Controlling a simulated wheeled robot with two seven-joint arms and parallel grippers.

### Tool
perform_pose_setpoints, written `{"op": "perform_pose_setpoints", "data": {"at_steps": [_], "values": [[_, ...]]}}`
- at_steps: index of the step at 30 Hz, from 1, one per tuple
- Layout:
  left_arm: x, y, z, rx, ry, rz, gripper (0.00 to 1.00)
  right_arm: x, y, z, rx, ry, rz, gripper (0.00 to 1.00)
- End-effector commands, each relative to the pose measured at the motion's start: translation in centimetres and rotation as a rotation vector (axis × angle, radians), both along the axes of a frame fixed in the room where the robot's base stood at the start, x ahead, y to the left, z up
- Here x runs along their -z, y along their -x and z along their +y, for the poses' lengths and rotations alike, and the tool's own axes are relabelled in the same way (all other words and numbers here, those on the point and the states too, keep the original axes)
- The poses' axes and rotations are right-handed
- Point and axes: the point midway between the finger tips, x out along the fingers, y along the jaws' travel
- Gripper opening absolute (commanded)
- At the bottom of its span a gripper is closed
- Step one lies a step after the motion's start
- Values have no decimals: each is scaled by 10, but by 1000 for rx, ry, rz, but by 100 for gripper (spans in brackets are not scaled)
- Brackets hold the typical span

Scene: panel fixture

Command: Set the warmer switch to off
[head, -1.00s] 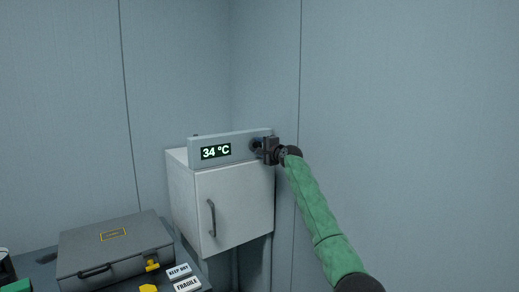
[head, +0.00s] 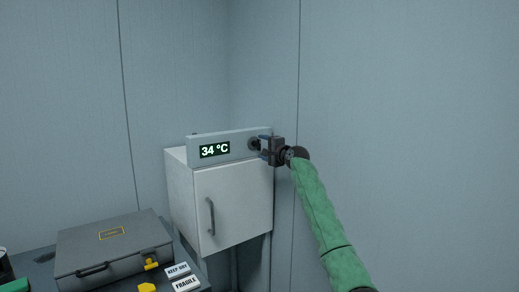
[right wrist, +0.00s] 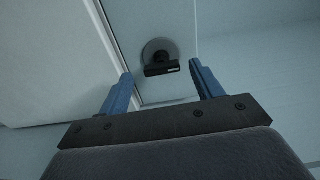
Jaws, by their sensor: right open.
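The warmer is a white cabinet (head: 232,205) with a grey panel on top and a display (head: 215,150) reading 34 °C. Its switch (head: 254,144) is a dark knob at the panel's right end, partly hidden by my gripper in the head view. In the right wrist view the switch (right wrist: 161,62) is a black handle on a round grey plate, with a small light mark on it. My right gripper (head: 264,149) is in front of the panel's right end. In the right wrist view its blue fingers (right wrist: 164,82) are open, with the switch beyond and between them, apart from both.
A grey case (head: 115,245) with yellow latches lies on the table at the lower left. Labels reading KEEP OUT (head: 177,270) and FRAGILE (head: 185,284) are beside it. The cabinet door has a handle (head: 211,216). A wall stands close on the right.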

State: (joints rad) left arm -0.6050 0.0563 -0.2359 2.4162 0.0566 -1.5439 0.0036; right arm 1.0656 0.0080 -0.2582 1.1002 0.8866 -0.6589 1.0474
Motion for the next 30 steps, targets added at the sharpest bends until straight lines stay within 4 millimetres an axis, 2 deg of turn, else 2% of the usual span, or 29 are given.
{"op": "perform_pose_setpoints", "data": {"at_steps": [3,9,23,30], "values": [[7,-2,-7,6,13,-12,33,2,14,-9,0,0,-1,65],[17,-4,-11,8,23,-20,33,2,29,-21,0,1,0,65],[13,-6,-13,11,29,-31,33,1,32,-23,0,9,-4,65],[15,-4,-12,12,25,-22,33,10,35,-20,-24,166,-63,65]]}}
